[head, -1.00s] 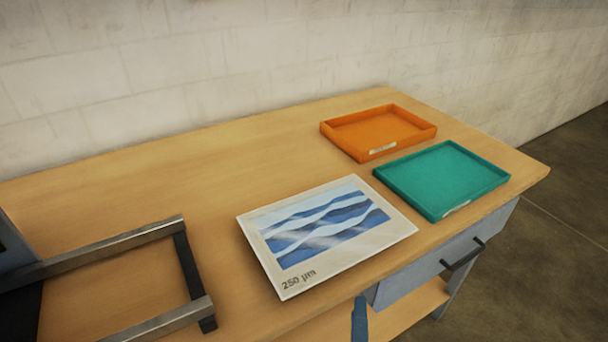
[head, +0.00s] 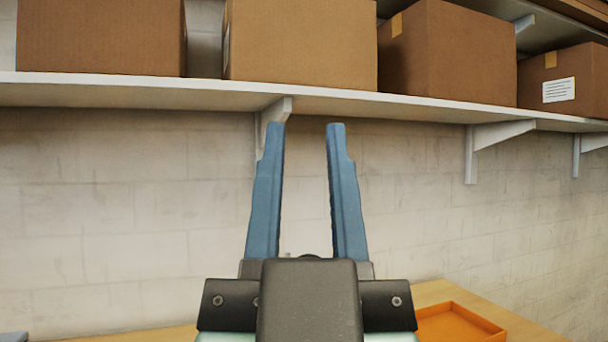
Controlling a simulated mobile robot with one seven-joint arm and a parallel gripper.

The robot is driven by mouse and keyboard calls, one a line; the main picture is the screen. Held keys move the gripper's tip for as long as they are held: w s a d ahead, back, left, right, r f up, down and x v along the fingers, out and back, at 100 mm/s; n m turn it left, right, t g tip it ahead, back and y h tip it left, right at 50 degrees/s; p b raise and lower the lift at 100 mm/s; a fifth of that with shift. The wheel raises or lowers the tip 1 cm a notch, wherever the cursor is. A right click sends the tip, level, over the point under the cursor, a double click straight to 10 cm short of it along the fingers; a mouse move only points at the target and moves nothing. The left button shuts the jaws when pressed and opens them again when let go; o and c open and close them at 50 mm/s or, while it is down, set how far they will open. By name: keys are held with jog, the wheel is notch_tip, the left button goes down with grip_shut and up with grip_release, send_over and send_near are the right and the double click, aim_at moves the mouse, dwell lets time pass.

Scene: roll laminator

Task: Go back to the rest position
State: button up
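My gripper (head: 306,128) stands upright in the middle of the head view, in front of the wall. Its two blue fingers are apart with nothing between them. Part of the orange tray (head: 457,324) shows at the bottom right, on the wooden table (head: 432,292). The rest of the tray and most of the table are out of view or hidden behind my gripper.
A white wall shelf (head: 420,108) on brackets (head: 492,137) runs across the view above the fingertips. Several cardboard boxes (head: 300,45) stand on it. The pale block wall (head: 120,200) behind is bare.

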jog(key=shift+s+r, duration=0.2)
jog(key=shift+r, duration=0.05)
notch_tip(320, 180, up, 10)
jog(key=p, duration=1)
jog(key=shift+r, duration=0.25)
jog(key=shift+a, duration=0.1)
